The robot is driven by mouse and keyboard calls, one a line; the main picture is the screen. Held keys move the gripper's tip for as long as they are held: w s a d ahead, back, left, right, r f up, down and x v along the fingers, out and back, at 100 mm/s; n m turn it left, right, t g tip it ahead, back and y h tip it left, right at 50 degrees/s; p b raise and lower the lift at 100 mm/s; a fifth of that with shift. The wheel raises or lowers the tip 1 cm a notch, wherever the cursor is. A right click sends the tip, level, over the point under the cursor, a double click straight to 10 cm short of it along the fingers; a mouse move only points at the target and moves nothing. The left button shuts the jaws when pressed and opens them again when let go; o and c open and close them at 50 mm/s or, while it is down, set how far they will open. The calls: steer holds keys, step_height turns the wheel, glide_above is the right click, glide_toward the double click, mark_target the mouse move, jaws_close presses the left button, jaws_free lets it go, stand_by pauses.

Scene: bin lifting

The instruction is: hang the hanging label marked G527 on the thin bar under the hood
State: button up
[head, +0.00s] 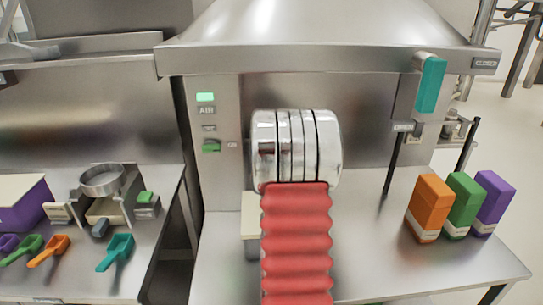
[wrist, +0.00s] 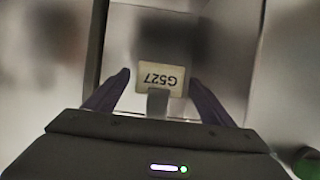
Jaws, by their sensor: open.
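My gripper (wrist: 159,78) is open, with one dark finger on each side of the label and a visible gap on both sides. I cannot tell how deep the label lies between the fingers. The steel hood (head: 320,40) spans the top of the head view. My arm covers the middle there and hides the gripper and the label. I cannot make out the thin bar for certain.
Orange (head: 427,208), green (head: 459,203) and purple (head: 492,201) boxes stand on the right of the steel counter (head: 390,265). A teal handle (head: 430,84) hangs at the hood's right. Scoops (head: 117,252) and a round pan (head: 102,179) are on the left counter.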

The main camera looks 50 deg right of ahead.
steer(key=v, duration=1.2)
steer(key=shift+s+a, duration=0.15)
steer(key=shift+s, duration=0.1)
stand_by(0.4)
steer(key=w+a+r+n+y, duration=0.1)
steer(key=a+n+y, duration=0.15)
steer(key=a, duration=1.15)
steer(key=w+a+r+n+y, duration=0.1)
steer(key=a+r+n+y, duration=0.15)
steer(key=a, duration=1.05)
steer(key=s+a+f+n+g+y, duration=0.1)
steer(key=s+a+n+y, duration=0.1)
steer(key=s+a, duration=0.5)
steer(key=s+a+f+n+g+y, duration=0.1)
steer(key=s+a+n+g+y, duration=0.1)
steer(key=s+a, duration=0.6)
steer(key=a+y, duration=0.1)
steer(key=a, duration=0.6)
steer(key=shift+s+a+f+n, duration=0.2)
steer(key=shift+a+f+n, duration=0.05)
steer(key=shift+a+n, duration=0.15)
steer(key=shift+c, duration=0.2)
